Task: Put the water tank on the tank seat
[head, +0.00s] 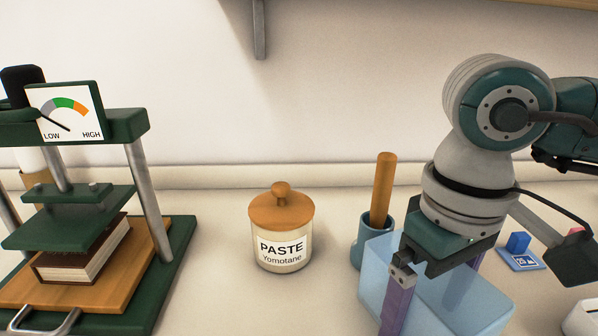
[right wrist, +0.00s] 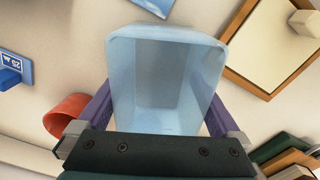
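The water tank, a translucent pale-blue open box (head: 375,275), is at the lower right of the head view. It also fills the middle of the right wrist view (right wrist: 160,85), where I see into its empty-looking inside. My right gripper (head: 437,285) has its purple fingers on opposite sides of the tank, close against its walls, and appears shut on it. The tank's underside is out of view, so I cannot tell whether it touches the table. I cannot make out the tank seat. My left gripper is not in view.
A green press (head: 135,125) with a book stands at left. A paste jar (head: 281,232) is at centre. A wooden-handled tool stands in a teal cup (head: 368,247) right behind the tank. A blue card stand (head: 520,258) is at right. The wrist view shows a red cup (right wrist: 66,108) and wooden frame (right wrist: 240,78).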

